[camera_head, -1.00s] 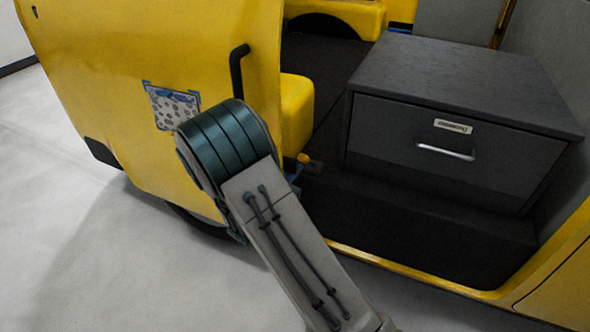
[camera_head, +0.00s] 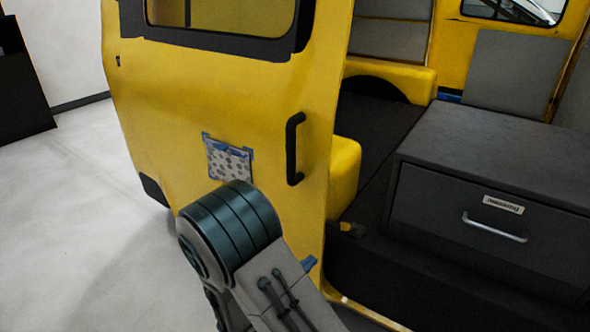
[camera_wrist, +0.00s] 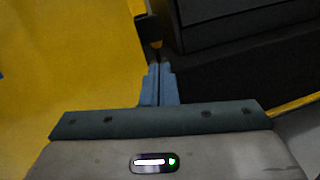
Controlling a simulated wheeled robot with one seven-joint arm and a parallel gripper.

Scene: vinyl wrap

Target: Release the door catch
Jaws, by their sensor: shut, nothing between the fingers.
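The yellow door (camera_head: 225,105) stands open at the left, with a black upright handle (camera_head: 294,148) on it. A small yellow-tipped dark catch (camera_head: 350,229) shows low at the opening, right of the door edge. My gripper's blue fingers (camera_wrist: 159,72) are closed together in the wrist view and point toward the gap between the yellow panel and the dark interior. In the head view, part of my gripper (camera_head: 309,264) shows below and left of the catch, with space between them in the picture. My arm hides most of the gripper there.
A dark drawer cabinet (camera_head: 490,170) with a silver handle (camera_head: 494,228) fills the right of the opening. A patterned sheet (camera_head: 228,160) is taped to the door. A yellow sill (camera_head: 360,312) runs along the bottom. Grey floor (camera_head: 85,220) is clear at the left.

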